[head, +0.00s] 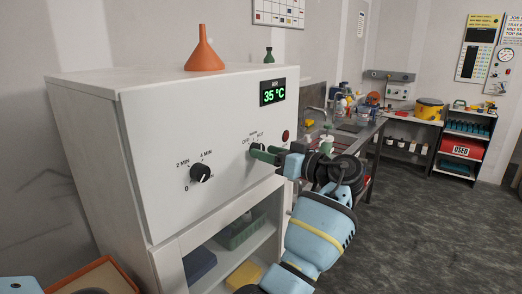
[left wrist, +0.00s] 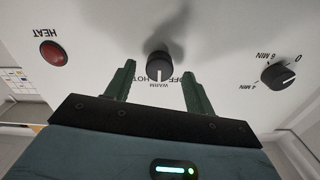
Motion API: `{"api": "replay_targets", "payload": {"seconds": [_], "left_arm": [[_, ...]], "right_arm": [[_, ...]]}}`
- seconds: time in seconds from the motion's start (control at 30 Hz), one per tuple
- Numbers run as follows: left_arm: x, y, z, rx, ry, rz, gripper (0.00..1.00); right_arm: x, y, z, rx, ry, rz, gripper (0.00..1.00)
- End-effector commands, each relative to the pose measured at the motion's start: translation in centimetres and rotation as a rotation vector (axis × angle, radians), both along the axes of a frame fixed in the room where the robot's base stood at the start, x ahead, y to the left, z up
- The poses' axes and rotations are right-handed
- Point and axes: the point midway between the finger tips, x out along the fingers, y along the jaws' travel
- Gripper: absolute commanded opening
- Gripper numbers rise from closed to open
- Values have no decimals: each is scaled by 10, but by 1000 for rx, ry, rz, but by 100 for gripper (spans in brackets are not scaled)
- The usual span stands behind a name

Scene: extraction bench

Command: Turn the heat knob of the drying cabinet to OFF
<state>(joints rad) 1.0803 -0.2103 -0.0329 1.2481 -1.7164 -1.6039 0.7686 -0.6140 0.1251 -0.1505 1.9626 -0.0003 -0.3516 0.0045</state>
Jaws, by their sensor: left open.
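The drying cabinet's white front (head: 150,140) fills the left half of the head view. Its heat knob (left wrist: 160,66) is dark and round, with OFF, WARM and HOT marked around it. In the upside-down left wrist view its white pointer line is toward WARM. In the head view the knob is mostly hidden by green fingers. My left gripper (left wrist: 158,82) is open, with one finger on each side of the knob and visible gaps between; it also shows in the head view (head: 264,152). My right gripper is not in view.
A timer knob (head: 200,173) sits left of the heat knob. An orange funnel (head: 205,52) and a small green bottle (head: 268,56) stand on top. Open shelves (head: 262,243) lie below.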

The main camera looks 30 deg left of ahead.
Motion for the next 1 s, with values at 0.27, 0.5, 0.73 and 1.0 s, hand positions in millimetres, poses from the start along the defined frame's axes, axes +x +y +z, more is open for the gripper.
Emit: {"api": "replay_targets", "payload": {"seconds": [0.27, 0.5, 0.73, 1.0], "left_arm": [[1, 18, 0, 0, 1, -1, 54], [2, 18, -2, 0, 3, -2, 53], [2, 18, -1, 0, 2, -2, 23], [2, 18, -2, -1, -6, -2, 9]], "right_arm": [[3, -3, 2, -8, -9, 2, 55], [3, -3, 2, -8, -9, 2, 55], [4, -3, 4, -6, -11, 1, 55], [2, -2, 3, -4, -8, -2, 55]]}}
